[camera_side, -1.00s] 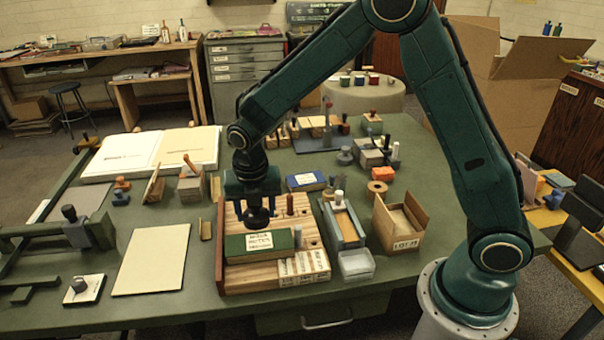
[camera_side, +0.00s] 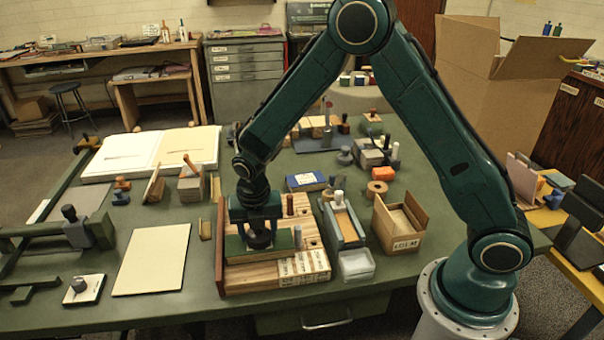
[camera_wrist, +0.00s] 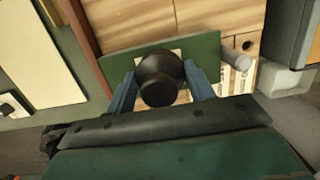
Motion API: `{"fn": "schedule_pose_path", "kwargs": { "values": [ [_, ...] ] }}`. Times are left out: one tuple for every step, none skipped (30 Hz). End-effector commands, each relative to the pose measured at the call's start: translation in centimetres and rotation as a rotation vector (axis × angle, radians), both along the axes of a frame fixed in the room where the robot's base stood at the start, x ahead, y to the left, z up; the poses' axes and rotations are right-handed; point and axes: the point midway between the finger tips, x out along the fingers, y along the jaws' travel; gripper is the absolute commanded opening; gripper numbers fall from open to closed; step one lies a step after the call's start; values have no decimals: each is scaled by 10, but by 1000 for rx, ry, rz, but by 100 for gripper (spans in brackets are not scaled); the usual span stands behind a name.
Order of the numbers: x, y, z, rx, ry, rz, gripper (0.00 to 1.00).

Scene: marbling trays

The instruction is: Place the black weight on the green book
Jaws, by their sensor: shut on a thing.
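The black weight (camera_side: 260,239) is between the fingers of my gripper (camera_side: 258,232), which is shut on it. In the side view the weight is low over the green book (camera_side: 232,247), and its base seems to be at the book's top. Whether it fully rests there is hard to tell. In the wrist view the weight's round knob (camera_wrist: 160,78) sits between the blue fingers of my gripper (camera_wrist: 161,88), with the green book (camera_wrist: 203,50) behind it.
A dowel (camera_side: 298,236) stands at the book's right end. A grey narrow tray (camera_side: 345,228) and a cardboard box (camera_side: 403,222) are to the right. A cream board (camera_side: 152,260) lies left.

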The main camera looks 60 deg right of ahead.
Motion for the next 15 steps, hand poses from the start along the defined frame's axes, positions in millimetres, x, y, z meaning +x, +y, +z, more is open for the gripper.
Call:
{"fn": "schedule_pose_path", "kwargs": {
  "values": [
    [1,0,1,1,-4,-1,10],
    [1,0,1,1,-4,-1,10],
    [1,0,1,1,-4,-1,10],
    [1,0,1,1,-4,-1,10],
    [1,0,1,1,-4,-1,10],
    [1,0,1,1,-4,-1,10],
    [1,0,1,1,-4,-1,10],
    [1,0,0,0,-3,-1,10],
    [1,0,0,0,-3,-1,10],
    [1,0,-1,0,-3,-1,10],
    [1,0,-2,0,-3,-1,10],
    [0,0,-3,0,0,0,55],
    [0,0,-3,1,-1,0,61],
    [0,0,-3,1,-1,0,67],
    [0,0,-3,1,-1,0,75]
  ]
}}
